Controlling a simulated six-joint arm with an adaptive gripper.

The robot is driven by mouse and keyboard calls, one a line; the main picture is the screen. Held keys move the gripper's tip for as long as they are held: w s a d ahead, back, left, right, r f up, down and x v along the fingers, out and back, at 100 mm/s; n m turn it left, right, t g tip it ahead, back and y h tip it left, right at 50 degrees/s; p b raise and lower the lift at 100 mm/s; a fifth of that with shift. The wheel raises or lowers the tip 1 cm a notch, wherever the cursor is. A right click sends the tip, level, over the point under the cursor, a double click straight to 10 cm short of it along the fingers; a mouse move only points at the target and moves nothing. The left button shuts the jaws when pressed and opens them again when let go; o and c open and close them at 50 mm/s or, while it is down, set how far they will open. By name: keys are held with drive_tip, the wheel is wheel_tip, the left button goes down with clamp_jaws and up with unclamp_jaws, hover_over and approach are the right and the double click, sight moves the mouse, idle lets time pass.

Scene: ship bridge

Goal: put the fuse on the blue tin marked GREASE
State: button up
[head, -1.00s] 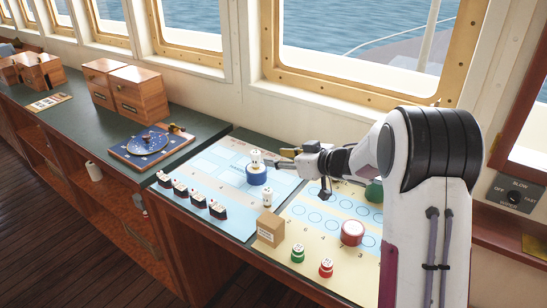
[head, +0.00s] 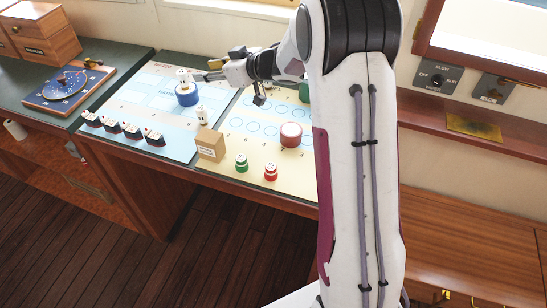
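A small white cylinder with dark marks, which looks like the fuse (head: 182,74), stands upright on top of the blue tin (head: 187,97) on the light-blue half of the chart. The tin's lettering is too small to read. My gripper (head: 202,72) is just right of the white cylinder, at about its height. Its two fingers show apart, with the lower fingertip very near the cylinder; whether it touches cannot be told. A second white marked cylinder (head: 202,114) stands in front of the tin.
A cardboard box (head: 210,144), a red tin (head: 291,134), and green (head: 242,163) and red (head: 271,172) pieces stand to the right. A green tin (head: 304,92) is partly behind my arm. Several dark model ships (head: 132,131) line the left front. A blue dial board (head: 68,87) lies further left.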

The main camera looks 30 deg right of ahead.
drive_tip(key=s+d+r+m+h, duration=0.3)
drive_tip(key=s+d+r+h, duration=0.15)
drive_tip(key=s+r, duration=0.25)
drive_tip(key=s+d+r+m+h, duration=0.2)
drive_tip(key=s+d+r+h, duration=0.1)
drive_tip(key=s+r+h, duration=0.3)
drive_tip(key=s+a+f+g+y, duration=0.1)
drive_tip(key=s+a+f+g, duration=0.1)
drive_tip(key=s, duration=0.9)
drive_tip(key=s+a+f+m+g+y, duration=0.1)
drive_tip(key=s+a+f, duration=0.1)
drive_tip(key=s, duration=0.9)
drive_tip(key=s+a+f+g+y, duration=0.1)
drive_tip(key=s+a+f+g, duration=0.1)
drive_tip(key=s, duration=0.9)
drive_tip(key=shift+s+a+f+m+g, duration=0.35)
drive_tip(key=shift+a+f, duration=0.25)
drive_tip(key=shift+a, duration=0.35)
